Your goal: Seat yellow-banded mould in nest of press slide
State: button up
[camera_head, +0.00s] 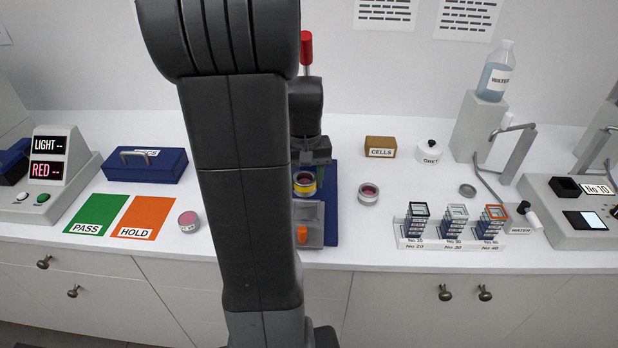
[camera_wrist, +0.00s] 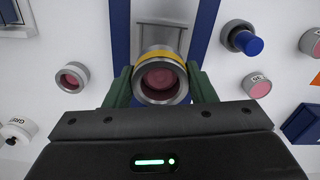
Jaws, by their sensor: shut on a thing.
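The yellow-banded mould (camera_head: 304,187) is a short metal cylinder with a yellow ring and a pinkish-red inside. My gripper (camera_head: 309,172) is shut on it, and the wrist view shows the mould (camera_wrist: 160,78) upright between the green fingers (camera_wrist: 160,90). The press slide (camera_head: 310,218) is a grey plate with an orange knob (camera_head: 302,234), at the front of the blue press base (camera_head: 331,205). The mould is over the slide's back part in the head view. The nest is hidden, and I cannot tell whether the mould touches the slide.
My arm hides the press's left side. Another metal mould (camera_head: 369,194) stands right of the press, and a pink-topped jar (camera_head: 188,221) stands left, beside the orange HOLD mat (camera_head: 137,217). A sieve rack (camera_head: 450,243) stands farther right.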

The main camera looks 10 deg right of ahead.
jog(key=shift+f+b, duration=2)
jog(key=shift+f, duration=0.9)
jog(key=shift+f+b, duration=0.35)
jog(key=shift+f, duration=0.5)
jog(key=o, duration=1.2)
notch_tip(320, 180, up, 14)
jog(key=shift+f, duration=0.1)
